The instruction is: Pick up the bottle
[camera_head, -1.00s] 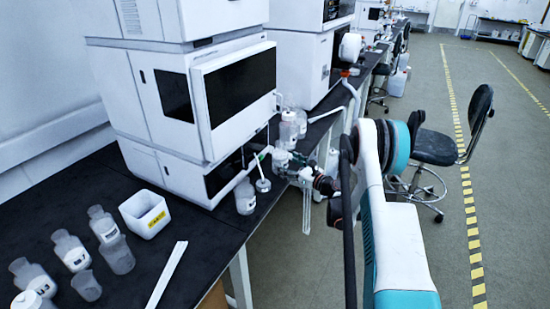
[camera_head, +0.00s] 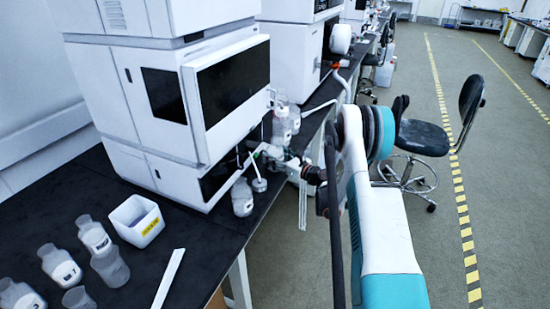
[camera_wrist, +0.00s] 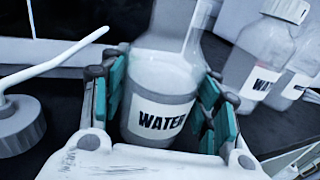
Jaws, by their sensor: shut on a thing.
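A clear bottle with a "WATER" label (camera_wrist: 160,105) stands between the green finger pads of my gripper (camera_wrist: 165,108) in the wrist view. The pads press on both its sides, so my gripper is shut on it. The bottle leans slightly in that view, and its top is cut off. In the head view, my gripper (camera_head: 279,160) is at the bench's right edge, in front of the white instrument. I cannot clearly separate the held bottle from the clutter there.
Other bottles (camera_wrist: 264,60) stand close on the right. A white cap with a tube (camera_wrist: 20,125) is close on the left. Several bottles (camera_head: 60,265) and a white bin (camera_head: 137,220) stand on the black bench (camera_head: 205,240). A stool (camera_head: 423,138) is on the right.

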